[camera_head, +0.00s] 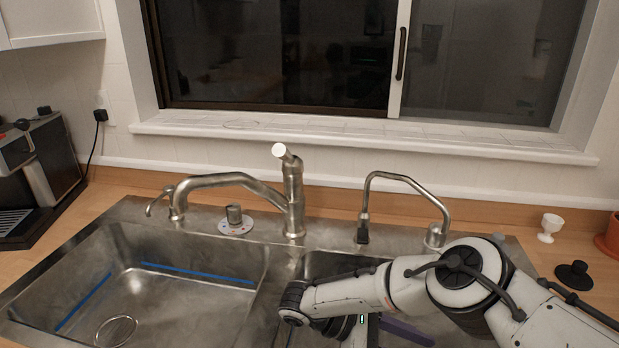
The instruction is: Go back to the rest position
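My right arm comes in from the lower right and reaches over the right basin of the steel double sink (262,258). Its forearm is bent, with the wrist low over that basin. The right gripper's fingers are hidden below the wrist and arm, so I cannot see whether they are open or shut. A dark purple object (405,331) shows partly beside the arm in the lower part of the picture; I cannot tell whether my gripper touches it. My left arm and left gripper are not in view.
A large faucet (292,195) and a thin curved tap (402,180) rise behind the sink. A coffee machine (35,170) stands at the left. A white egg cup (549,227), a black stopper (574,274) and a terracotta pot (609,238) stand at the right. The left basin looks empty.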

